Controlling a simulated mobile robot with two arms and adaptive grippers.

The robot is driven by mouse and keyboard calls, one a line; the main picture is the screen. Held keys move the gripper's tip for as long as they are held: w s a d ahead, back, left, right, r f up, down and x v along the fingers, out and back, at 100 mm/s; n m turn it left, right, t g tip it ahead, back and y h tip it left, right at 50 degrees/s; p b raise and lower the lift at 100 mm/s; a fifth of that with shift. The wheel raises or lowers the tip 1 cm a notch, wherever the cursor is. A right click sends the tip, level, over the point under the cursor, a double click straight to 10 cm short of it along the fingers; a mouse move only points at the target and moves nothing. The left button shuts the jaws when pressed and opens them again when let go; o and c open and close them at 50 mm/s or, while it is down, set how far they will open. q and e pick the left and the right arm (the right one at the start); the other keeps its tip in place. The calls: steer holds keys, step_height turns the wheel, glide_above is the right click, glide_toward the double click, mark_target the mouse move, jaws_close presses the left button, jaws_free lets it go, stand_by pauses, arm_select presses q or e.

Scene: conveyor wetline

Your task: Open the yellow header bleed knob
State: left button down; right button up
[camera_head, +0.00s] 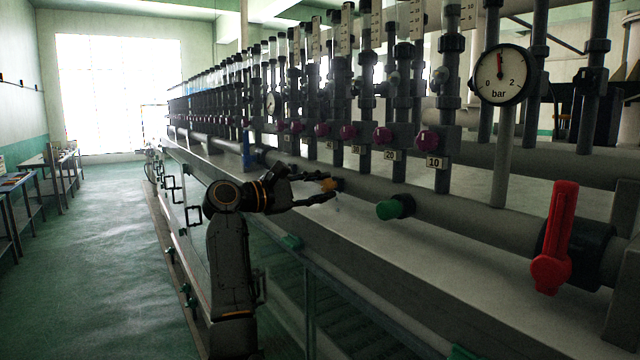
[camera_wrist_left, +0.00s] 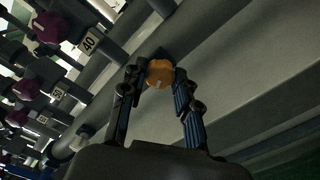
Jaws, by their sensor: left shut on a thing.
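The yellow header bleed knob (camera_head: 328,184) sits on the grey header pipe, left of a green knob. In the left wrist view the yellow-orange knob (camera_wrist_left: 160,73) shows between the fingertips, with a small pale mark on its face. My left gripper (camera_head: 332,188) reaches in from the left, with its two fingers on either side of the knob. In the left wrist view my left gripper (camera_wrist_left: 160,80) is shut on the knob, the fingertips at its sides. The right gripper is in neither view.
A green knob (camera_head: 395,207) and a red lever valve (camera_head: 556,240) are on the same header to the right. A row of maroon knobs (camera_head: 428,141) with numbered tags and a round pressure gauge (camera_head: 502,75) stand above. The aisle floor (camera_head: 110,240) at left is clear.

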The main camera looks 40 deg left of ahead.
arm_select(q)
steer(key=shift+n+p, duration=0.35)
steer(key=shift+n, duration=0.65)
steer(key=c, duration=1)
jaws_free()
steer(key=shift+s, duration=0.1)
steer(key=shift+s+a, duration=0.25)
steer(key=shift+s, duration=0.05)
steer(key=v, duration=1.1)
steer(key=shift+f, duration=0.15)
